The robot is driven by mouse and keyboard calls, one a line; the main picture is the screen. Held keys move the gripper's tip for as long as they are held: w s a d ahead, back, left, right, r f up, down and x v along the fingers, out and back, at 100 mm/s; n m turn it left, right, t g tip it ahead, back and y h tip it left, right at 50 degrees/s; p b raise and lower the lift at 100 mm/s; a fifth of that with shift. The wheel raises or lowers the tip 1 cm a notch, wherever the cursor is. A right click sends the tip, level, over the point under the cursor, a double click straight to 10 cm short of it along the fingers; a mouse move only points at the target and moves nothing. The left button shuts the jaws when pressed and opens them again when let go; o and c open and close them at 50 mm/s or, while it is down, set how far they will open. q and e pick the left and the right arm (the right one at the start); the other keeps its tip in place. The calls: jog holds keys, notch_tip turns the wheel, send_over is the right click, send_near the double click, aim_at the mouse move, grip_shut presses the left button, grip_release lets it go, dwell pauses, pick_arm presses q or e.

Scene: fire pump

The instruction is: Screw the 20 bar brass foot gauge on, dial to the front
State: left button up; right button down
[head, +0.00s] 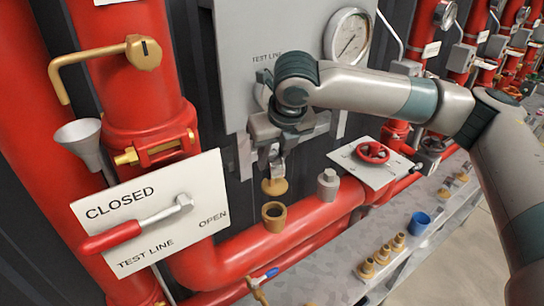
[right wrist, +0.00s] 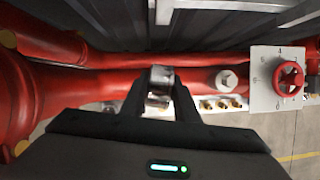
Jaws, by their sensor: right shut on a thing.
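My right gripper (head: 277,158) is shut on a small piece with a silver upper part and a round brass lower part (head: 274,187). In the right wrist view its silver part (right wrist: 159,86) shows between the fingers. I see no dial on it and cannot tell whether it is a gauge or a plug. It hangs just above an open brass socket (head: 274,212) on the red pipe, apart from it. A large white-faced gauge (head: 349,37) is on the grey panel behind. I cannot pick out a separate brass foot gauge. My left gripper is not in view.
A grey plug (head: 328,184) stands on the pipe right of the socket. Several brass fittings (head: 383,255) and a blue cup (head: 419,223) stand on the grey ledge (head: 335,268). A red handwheel (head: 373,152) and a white CLOSED/OPEN plate (head: 118,198) with a red-handled lever flank the socket.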

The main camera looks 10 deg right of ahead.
aim_at(272, 185)
jog(key=shift+f+b, duration=2.5)
jog(key=shift+b, duration=0.3)
jog(key=shift+s, duration=0.1)
jog(key=shift+f, duration=0.8)
jog(key=shift+f+p, duration=0.1)
jog(key=shift+p, duration=1.2)
jog(key=shift+f+p, duration=0.35)
jog(key=shift+f, duration=0.1)
jog(key=shift+f+p, duration=0.3)
jog(key=shift+p, duration=0.4)
dwell(0.9)
